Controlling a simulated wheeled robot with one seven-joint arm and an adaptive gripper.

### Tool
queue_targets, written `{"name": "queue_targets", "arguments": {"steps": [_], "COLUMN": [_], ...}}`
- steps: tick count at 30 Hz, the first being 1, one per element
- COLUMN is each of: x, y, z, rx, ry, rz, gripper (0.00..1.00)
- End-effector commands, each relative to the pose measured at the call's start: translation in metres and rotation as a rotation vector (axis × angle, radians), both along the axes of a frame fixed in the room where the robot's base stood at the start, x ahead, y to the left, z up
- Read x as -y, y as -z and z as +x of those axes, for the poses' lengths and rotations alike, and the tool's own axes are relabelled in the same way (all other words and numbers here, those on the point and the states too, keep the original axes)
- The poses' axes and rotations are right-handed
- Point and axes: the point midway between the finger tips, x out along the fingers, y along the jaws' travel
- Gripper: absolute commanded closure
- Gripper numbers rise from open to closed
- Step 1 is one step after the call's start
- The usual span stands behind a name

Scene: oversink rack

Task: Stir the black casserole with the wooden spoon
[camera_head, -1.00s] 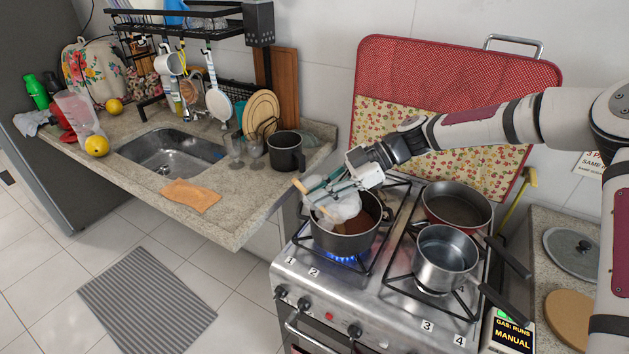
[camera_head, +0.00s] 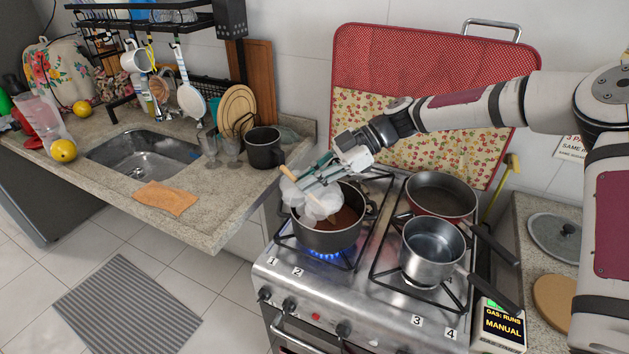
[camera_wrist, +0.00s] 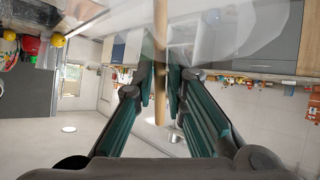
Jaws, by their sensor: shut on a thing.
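The black casserole (camera_head: 328,238) stands on the front left burner, with a blue flame under it and brown contents inside. My gripper (camera_head: 301,184) is over the casserole's left part, reaching in from the right. It is shut on the wooden spoon (camera_head: 287,174), whose light handle end sticks out at the upper left of the fingers. In the wrist view the spoon's handle (camera_wrist: 160,60) runs upright between the two green-padded fingers. White steam covers the fingertips and the casserole's left side, so the spoon's lower end is hidden and I cannot tell how deep it sits.
A steel saucepan (camera_head: 432,250) and a dark red-sided pan (camera_head: 441,194) stand on the right burners.

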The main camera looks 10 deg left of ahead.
Motion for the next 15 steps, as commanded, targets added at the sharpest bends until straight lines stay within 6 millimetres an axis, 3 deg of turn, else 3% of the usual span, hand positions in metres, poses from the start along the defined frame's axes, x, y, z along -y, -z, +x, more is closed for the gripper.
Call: {"name": "queue_targets", "arguments": {"steps": [15], "x": [-0.0009], "y": [-0.0102], "z": [0.0003], "rx": [0.002], "ry": [0.001], "rz": [0.0], "gripper": [1.0]}}
